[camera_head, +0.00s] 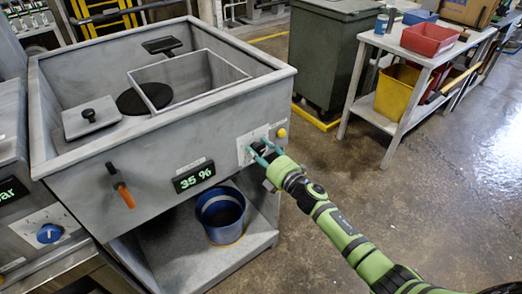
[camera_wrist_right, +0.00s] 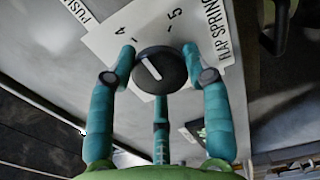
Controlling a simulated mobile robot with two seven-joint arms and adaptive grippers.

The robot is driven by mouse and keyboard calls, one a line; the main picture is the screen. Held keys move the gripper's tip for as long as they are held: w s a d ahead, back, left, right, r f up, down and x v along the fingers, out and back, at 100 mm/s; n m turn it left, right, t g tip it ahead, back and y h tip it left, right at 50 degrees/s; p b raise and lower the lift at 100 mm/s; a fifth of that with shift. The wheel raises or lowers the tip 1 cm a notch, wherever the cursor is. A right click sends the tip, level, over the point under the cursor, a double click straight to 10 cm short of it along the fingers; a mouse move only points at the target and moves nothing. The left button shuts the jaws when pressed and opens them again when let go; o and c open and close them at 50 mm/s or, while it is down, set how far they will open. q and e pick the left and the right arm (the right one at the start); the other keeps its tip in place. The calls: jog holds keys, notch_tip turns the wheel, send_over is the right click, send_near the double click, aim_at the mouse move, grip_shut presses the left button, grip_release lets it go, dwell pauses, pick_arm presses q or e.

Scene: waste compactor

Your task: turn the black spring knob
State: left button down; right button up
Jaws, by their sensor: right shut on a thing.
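The black spring knob (camera_wrist_right: 160,70) sits on a white label plate with the marks 4 and 5 and the words "FLAP SPRING". A pale pointer line on the knob tilts toward the upper left in the right wrist view. My right gripper (camera_wrist_right: 160,75) has its teal fingers around the knob, one on each side and one below. In the head view my right gripper (camera_head: 264,152) reaches the white plate (camera_head: 250,145) on the machine's front, and its fingers mostly hide the knob. My left gripper is not in view.
The grey machine (camera_head: 100,165) has an orange-tipped lever (camera_head: 122,190) and a "35 %" display (camera_head: 194,177). A yellow button (camera_head: 282,133) is close beside my right gripper. A blue bucket (camera_head: 221,215) stands on the shelf below.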

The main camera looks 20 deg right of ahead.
jog(key=shift+s+a+f+m, duration=0.15)
jog(key=shift+a+f+m, duration=0.1)
jog(key=shift+f+m, duration=0.05)
dwell(0.4)
jog(key=o, duration=1.1)
jog(key=shift+r, duration=0.15)
jog(key=shift+d, duration=0.1)
jog(key=shift+s+d, duration=0.1)
jog(key=shift+s, duration=0.05)
jog(key=v, duration=1.1)
jog(key=shift+s+r, duration=0.1)
jog(key=shift+s, duration=0.25)
